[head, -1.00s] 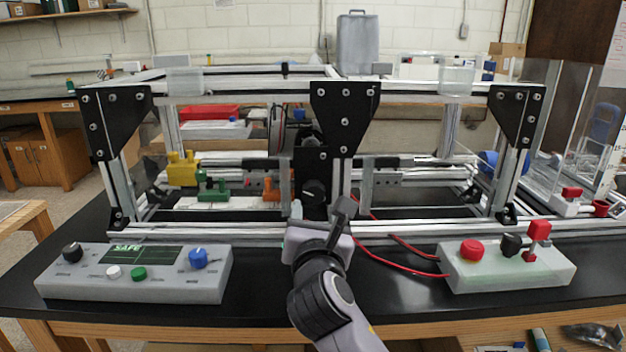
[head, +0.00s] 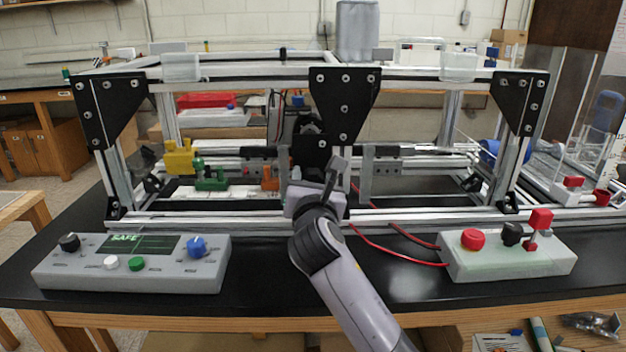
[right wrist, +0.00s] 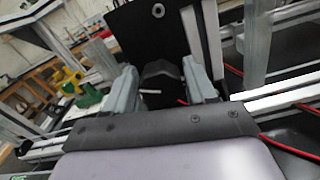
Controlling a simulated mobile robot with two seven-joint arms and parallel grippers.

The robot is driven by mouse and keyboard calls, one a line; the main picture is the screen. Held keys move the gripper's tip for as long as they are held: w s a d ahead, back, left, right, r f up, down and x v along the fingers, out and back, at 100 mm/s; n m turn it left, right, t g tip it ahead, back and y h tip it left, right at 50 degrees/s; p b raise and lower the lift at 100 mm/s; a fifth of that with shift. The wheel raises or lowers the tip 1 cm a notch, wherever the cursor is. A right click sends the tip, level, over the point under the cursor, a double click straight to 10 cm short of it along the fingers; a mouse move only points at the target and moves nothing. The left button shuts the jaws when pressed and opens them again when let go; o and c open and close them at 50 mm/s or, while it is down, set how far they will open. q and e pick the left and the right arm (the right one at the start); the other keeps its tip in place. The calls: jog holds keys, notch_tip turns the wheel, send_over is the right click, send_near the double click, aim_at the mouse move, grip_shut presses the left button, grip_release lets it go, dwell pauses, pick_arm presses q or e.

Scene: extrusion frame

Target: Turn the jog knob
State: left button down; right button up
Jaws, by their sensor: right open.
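A black knob (right wrist: 160,84) with a white mark sits on the middle column of the extrusion frame (head: 345,100). In the right wrist view it shows between the two fingers of my right gripper (right wrist: 161,76). In the head view my right gripper (head: 315,180) is in front of the column and hides the knob. The gripper is open, with one finger on each side of the knob; I cannot tell if they touch it. My left gripper is not in view.
A grey console (head: 130,275) with black, blue, white and green controls stands at left. A pale box (head: 510,265) with a red button and switches stands at right. Red cables (head: 400,250) run from it toward the frame. Yellow, green and orange parts sit inside the frame.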

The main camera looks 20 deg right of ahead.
jog(key=c, duration=0.7)
jog(key=shift+r, duration=0.1)
jog(key=shift+r+m+p, duration=0.1)
jog(key=shift+m+p, duration=0.8)
jog(key=shift+m, duration=0.1)
jog(key=m+p, duration=0.1)
jog(key=m, duration=0.1)
jog(key=shift+m, duration=0.4)
jog(key=m, duration=0.3)
jog(key=shift+d+f+m, duration=0.15)
jog(key=shift+f+m, duration=0.05)
jog(key=shift+m, duration=0.1)
jog(key=m, duration=0.4)
jog(key=shift+d, duration=0.1)
